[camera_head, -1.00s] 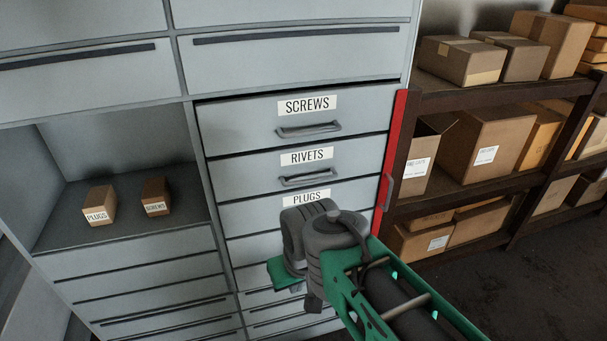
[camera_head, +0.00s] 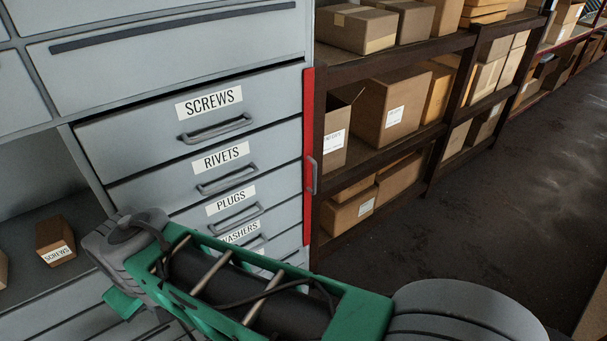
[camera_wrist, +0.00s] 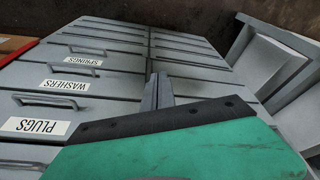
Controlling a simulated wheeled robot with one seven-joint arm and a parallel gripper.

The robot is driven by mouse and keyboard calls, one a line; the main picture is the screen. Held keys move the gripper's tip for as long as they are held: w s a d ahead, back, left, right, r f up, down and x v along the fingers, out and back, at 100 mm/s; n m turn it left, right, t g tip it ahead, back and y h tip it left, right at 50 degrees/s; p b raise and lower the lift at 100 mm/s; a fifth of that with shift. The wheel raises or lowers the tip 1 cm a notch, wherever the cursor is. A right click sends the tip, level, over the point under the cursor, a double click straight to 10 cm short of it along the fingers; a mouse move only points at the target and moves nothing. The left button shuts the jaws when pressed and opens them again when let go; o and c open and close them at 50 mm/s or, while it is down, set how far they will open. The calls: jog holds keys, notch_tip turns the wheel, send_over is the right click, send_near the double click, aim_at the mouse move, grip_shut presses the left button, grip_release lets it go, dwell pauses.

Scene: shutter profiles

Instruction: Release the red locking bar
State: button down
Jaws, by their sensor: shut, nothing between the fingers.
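The red locking bar (camera_head: 308,158) stands upright along the right edge of the drawer cabinet (camera_head: 180,90), with a grey handle (camera_head: 312,175) on its right side. The bar lies along the ends of the drawer fronts. A red strip of it (camera_wrist: 22,52) shows at the left of the wrist view. My gripper's fingers (camera_wrist: 157,82) are together and empty in the wrist view, over the lower drawers, well away from the bar. In the head view the fingers are hidden; my wrist and green arm link cross low in front of the cabinet.
Drawers labelled SCREWS (camera_head: 209,102), RIVETS (camera_head: 222,158) and PLUGS (camera_head: 231,200) are shut, with WASHERS below partly hidden by my arm. A small SCREWS box (camera_head: 56,240) sits on the open shelf at left. A brown rack (camera_head: 400,148) with cardboard boxes stands right of the bar.

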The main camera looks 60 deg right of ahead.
jog(key=s+d+f+m+g+h, duration=0.1)
jog(key=d+m, duration=0.2)
jog(key=d, duration=0.5)
jog(key=s+d+f+m, duration=0.1)
jog(key=s+d+m, duration=0.15)
jog(key=d, duration=0.45)
jog(key=s+d+r+m+h, duration=0.1)
jog(key=s+d+r+h, duration=0.1)
jog(key=d, duration=0.6)
jog(key=s+d+r+g+h, duration=0.1)
jog(key=d+r, duration=0.3)
jog(key=d, duration=0.5)
jog(key=s+d+r+m+g+h, duration=0.1)
jog(key=s+d+r+h, duration=0.1)
jog(key=d, duration=0.7)
jog(key=shift+s+d+r+m+h, duration=0.15)
jog(key=shift+s+r+m+h, duration=0.2)
jog(key=shift+r+h, duration=0.25)
jog(key=p, duration=0.1)
send_near(307, 175)
jog(key=f, duration=0.1)
jog(key=s+d+f, duration=0.1)
jog(key=s+f, duration=0.1)
jog(key=f, duration=0.1)
jog(key=shift+d, duration=0.35)
